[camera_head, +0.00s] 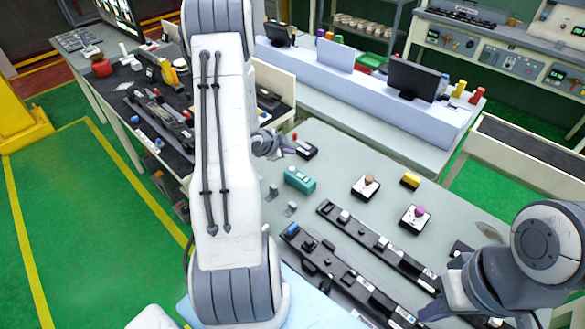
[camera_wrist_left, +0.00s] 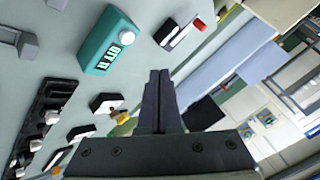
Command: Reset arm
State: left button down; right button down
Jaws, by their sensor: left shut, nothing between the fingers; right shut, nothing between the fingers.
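My left gripper (camera_head: 272,145) is partly hidden behind my left arm link in the head view. In the left wrist view its two fingers (camera_wrist_left: 158,100) are pressed together with nothing between them. It is above the grey table, near a teal box (camera_head: 300,180) that also shows in the wrist view (camera_wrist_left: 110,42). My right gripper (camera_head: 432,311) is at the lower right of the head view, low over the table by the black trim strips; it is shut and empty. Two long black trim strips (camera_head: 378,243) (camera_head: 340,272) lie on the table with light and dark clips on them.
Small grey clips (camera_head: 291,208) lie left of the strips. Button boxes with a tan knob (camera_head: 366,187) and a purple knob (camera_head: 415,217) and a yellow block (camera_head: 410,180) stand on the table. A blue-white bench with monitors (camera_head: 412,78) is behind.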

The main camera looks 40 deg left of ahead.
pick_arm(q)
jog(key=s+d+r+n+g+b, duration=0.15)
jog(key=d+r, duration=0.25)
jog(key=d, duration=0.7)
jog(key=d+r+g+b, duration=0.15)
jog(key=d+r, duration=0.25)
jog(key=d, duration=0.8)
jog(key=s+d+r+g, duration=0.1)
jog(key=s+d+g, duration=0.1)
jog(key=s+d, duration=0.3)
jog(key=s+d+r+g+b, duration=0.1)
jog(key=s+d, duration=0.4)
jog(key=s, duration=0.6)
jog(key=s+d+r+g+h, duration=0.1)
jog(key=s+d+g, duration=0.2)
jog(key=s, duration=0.6)
jog(key=shift+d+r+b, duration=0.3)
jog(key=shift+d+b, duration=0.05)
jog(key=shift+d, duration=0.85)
